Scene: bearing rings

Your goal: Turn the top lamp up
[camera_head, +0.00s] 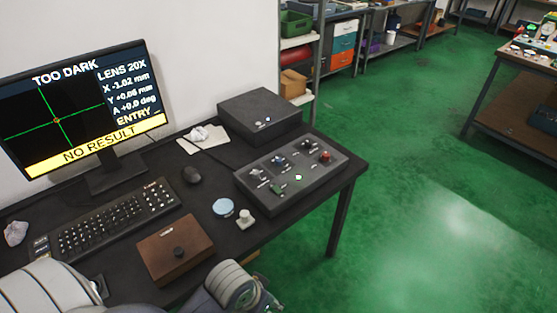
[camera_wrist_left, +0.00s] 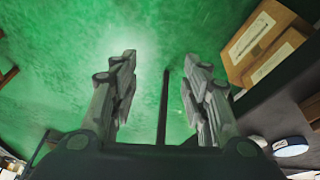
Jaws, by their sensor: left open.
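The grey control box (camera_head: 300,194) sits at the right end of the dark desk. Several small knobs stand on it, including a red one (camera_head: 324,157) at the back right and a green one (camera_head: 277,188) at the front. Their labels are too small to read, so I cannot tell which knob is the top lamp. The monitor (camera_head: 120,80) reads "TOO DARK" and, on a yellow band, "NO RESULT". My left gripper (camera_wrist_left: 158,72) is open and empty in the left wrist view, with green floor behind its fingers. My right gripper is not in view.
Cardboard boxes (camera_wrist_left: 262,42) show in the wrist view.

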